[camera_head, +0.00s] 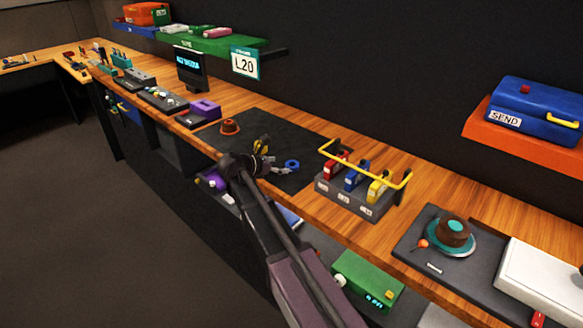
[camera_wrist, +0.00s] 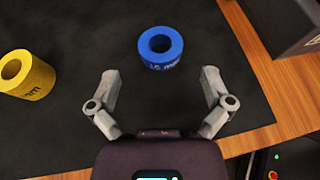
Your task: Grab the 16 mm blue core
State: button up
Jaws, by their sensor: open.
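The blue core (camera_wrist: 160,50) is a short ring with a centre hole and a "16 mm" marking on its side, standing on the dark mat. It also shows in the head view (camera_head: 292,165). My gripper (camera_wrist: 160,78) is open and empty, and in the wrist view the core is ahead of the gap between its fingers, apart from both. In the head view my gripper (camera_head: 280,169) is over the mat beside the core. A yellow core (camera_wrist: 27,75) stands on the mat to the left in the wrist view.
The dark mat (camera_wrist: 75,145) lies on the wooden bench (camera_head: 310,205). A grey block with red, blue and yellow units (camera_head: 345,197) under a yellow bar stands to the right. An orange-brown round object (camera_head: 229,127) sits at the mat's far left.

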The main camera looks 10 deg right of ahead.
aim_at(295, 164)
jog(key=shift+b+x, duration=0.8)
jog(key=shift+x, duration=1.7)
jog(key=shift+s+d, duration=0.1)
jog(key=c, duration=0.9)
